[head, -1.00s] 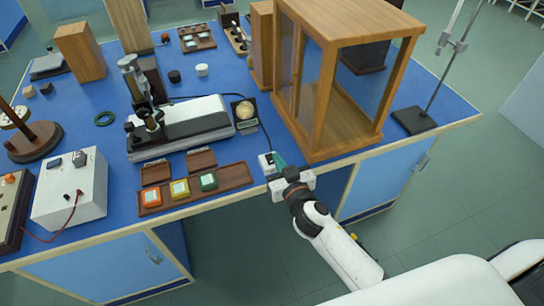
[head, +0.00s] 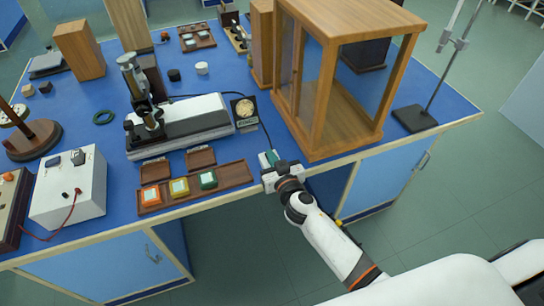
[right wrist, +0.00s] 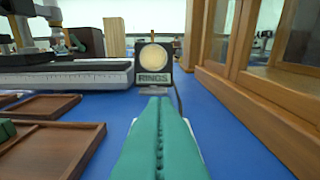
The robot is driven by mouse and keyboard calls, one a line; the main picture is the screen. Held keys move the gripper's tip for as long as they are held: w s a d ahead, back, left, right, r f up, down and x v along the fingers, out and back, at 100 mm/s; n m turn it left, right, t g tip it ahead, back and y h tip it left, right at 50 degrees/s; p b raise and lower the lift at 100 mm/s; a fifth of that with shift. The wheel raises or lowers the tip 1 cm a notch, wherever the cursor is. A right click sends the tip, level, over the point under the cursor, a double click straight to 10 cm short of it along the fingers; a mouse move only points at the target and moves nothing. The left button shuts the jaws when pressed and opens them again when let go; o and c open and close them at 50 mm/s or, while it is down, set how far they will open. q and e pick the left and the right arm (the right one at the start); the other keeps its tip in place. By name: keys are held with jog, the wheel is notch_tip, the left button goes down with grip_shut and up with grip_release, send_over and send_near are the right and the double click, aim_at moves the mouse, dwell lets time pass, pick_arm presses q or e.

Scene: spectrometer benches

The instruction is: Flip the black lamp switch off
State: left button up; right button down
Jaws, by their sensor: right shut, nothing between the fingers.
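My right gripper (head: 271,157) is over the bench's front edge, right of the wooden tray with coloured blocks. Its teal fingers are shut with nothing between them, and they fill the lower middle of the right wrist view (right wrist: 158,110). The small white switch box is mostly hidden under the fingers; thin white edges (right wrist: 196,130) show beside them. The black switch itself is hidden, so its position and any contact cannot be told. A dark cord runs from the box towards the round cream disc labelled RINGS (head: 243,110), also ahead of the fingers (right wrist: 154,60). My left gripper is not in view.
A wood-framed glass case (head: 318,125) stands close on the right of the gripper. The brown tray (head: 228,178) with coloured blocks lies on the left. A microscope-like instrument on a grey-white base (head: 190,128) is behind it.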

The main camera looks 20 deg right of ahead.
jog(key=shift+w+r+g+p, duration=0.15)
jog(key=shift+r+g+p, duration=0.2)
jog(key=shift+p, duration=0.9)
jog(key=shift+f+b, duration=0.5)
jog(key=shift+b, duration=0.05)
jog(key=shift+r+p, duration=0.35)
jog(key=shift+r, duration=0.05)
jog(key=r+p, duration=0.3)
jog(key=r, duration=0.1)
jog(key=shift+w+p, duration=0.3)
jog(key=shift+p, duration=0.05)
jog(key=shift+s+f+b, duration=0.1)
jog(key=shift+s+b, duration=0.25)
jog(key=shift+s, duration=0.6)
jog(key=s+r, duration=0.3)
jog(key=s, duration=0.4)
jog(key=shift+s+d, duration=0.15)
jog(key=shift+s, duration=0.2)
